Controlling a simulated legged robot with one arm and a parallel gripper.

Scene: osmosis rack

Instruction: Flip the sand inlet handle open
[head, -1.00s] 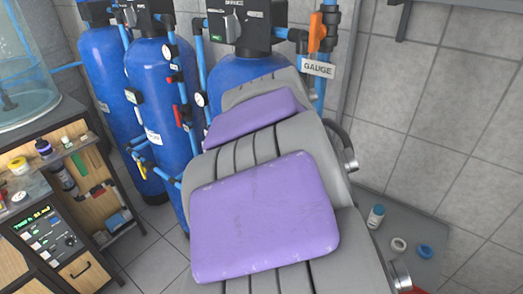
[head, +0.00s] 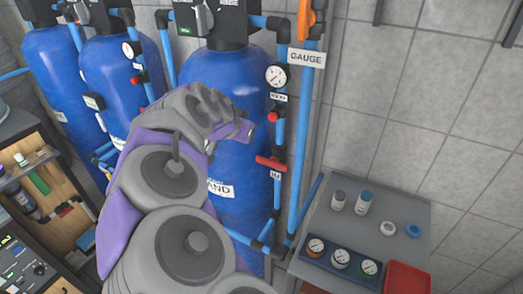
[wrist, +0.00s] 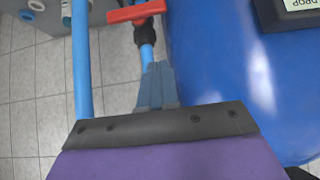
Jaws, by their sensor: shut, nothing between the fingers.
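The blue tank (head: 222,150) carries a label reading "SAND" (head: 221,189). Beside it on the right, a red handle (head: 270,163) sits crosswise on a thin blue pipe, above a small tag too small to read surely. It looks like the sand inlet handle. The wrist view shows a red handle (wrist: 137,12) at its top edge, on a black valve body. My gripper (wrist: 158,70) is shut and empty, a little below that handle in the wrist view and apart from it. In the head view my gripper (head: 247,130) is up and left of the handle, partly hidden by my arm.
A smaller red valve (head: 274,117) and a pressure gauge (head: 276,76) sit above on the same pipework. An orange handle (head: 305,22) is higher up. A grey side table (head: 330,232) with bottles, rings and a red tray (head: 406,278) stands at the right.

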